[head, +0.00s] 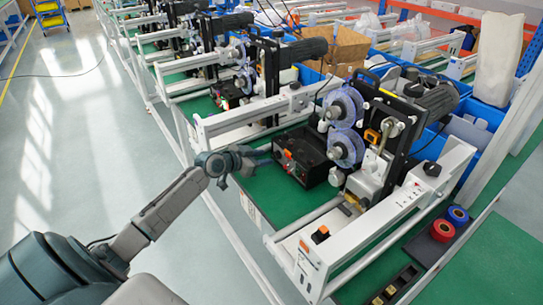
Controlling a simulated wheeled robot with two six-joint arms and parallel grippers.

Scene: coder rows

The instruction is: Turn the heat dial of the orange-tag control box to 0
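A black control box (303,157) stands on the green bench top beside the nearest coder machine. Its front face carries small red and light-coloured controls. They are too small for me to read the heat dial's setting. I cannot tell whether a fingertip touches the box. My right gripper is not in view.
The coder machine's clear-blue reels (343,106) and black motor (436,101) stand right of the box. A white frame rail (375,232) runs in front. Red and blue tape rolls (443,230) lie at the right. More machines line the row behind. The floor (75,130) at left is clear.

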